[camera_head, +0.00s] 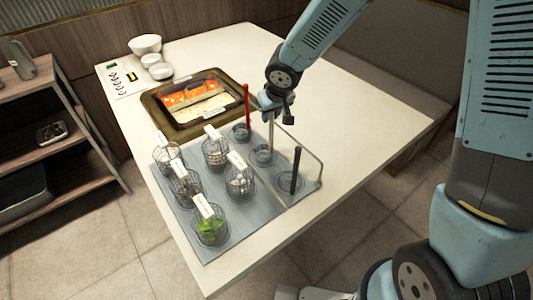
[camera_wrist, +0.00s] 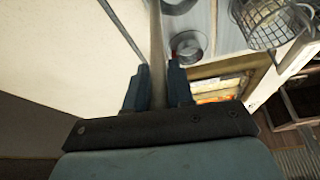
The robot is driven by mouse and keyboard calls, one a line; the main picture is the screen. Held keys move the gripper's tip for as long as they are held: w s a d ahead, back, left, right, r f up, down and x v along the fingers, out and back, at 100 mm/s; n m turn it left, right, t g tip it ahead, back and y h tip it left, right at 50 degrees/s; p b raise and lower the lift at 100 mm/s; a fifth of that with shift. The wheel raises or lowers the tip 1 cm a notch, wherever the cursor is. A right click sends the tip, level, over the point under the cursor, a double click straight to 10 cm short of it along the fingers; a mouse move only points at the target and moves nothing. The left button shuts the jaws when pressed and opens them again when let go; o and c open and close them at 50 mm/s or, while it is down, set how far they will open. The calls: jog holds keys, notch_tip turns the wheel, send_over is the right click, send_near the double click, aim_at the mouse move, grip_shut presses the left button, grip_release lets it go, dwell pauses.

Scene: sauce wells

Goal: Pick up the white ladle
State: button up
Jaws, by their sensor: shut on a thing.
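The white ladle (camera_head: 271,135) stands roughly upright, its pale handle running down toward the middle sauce well (camera_head: 263,157). Its lower end is hard to make out there. My gripper (camera_head: 276,108) is at the upper part of this handle. In the wrist view, my gripper (camera_wrist: 158,82) is shut on the white ladle's handle (camera_wrist: 157,45), which passes between the two fingers. A red-handled ladle (camera_head: 247,103) stands in the well behind, and a black-handled ladle (camera_head: 296,168) stands in the front well.
A thin metal rail (camera_head: 305,147) runs along the wells' right side. Several wire baskets, such as one with green leaves (camera_head: 210,232), stand on the grey mat (camera_head: 250,213). A brown tray (camera_head: 150,106) with food lies behind. The table's right side is clear.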

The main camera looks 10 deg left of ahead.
grip_shut()
jog(key=shift+r, duration=0.1)
jog(key=shift+r, duration=0.4)
jog(key=v, duration=0.3)
jog(key=shift+w+a+r, duration=0.1)
jog(key=shift+a+r, duration=0.05)
jog(key=shift+r, duration=0.1)
jog(key=s+d+r, duration=0.3)
jog(key=s+r, duration=0.5)
jog(key=s, duration=0.4)
jog(key=shift+s+d+r, duration=0.35)
jog(key=shift+d+r, duration=0.05)
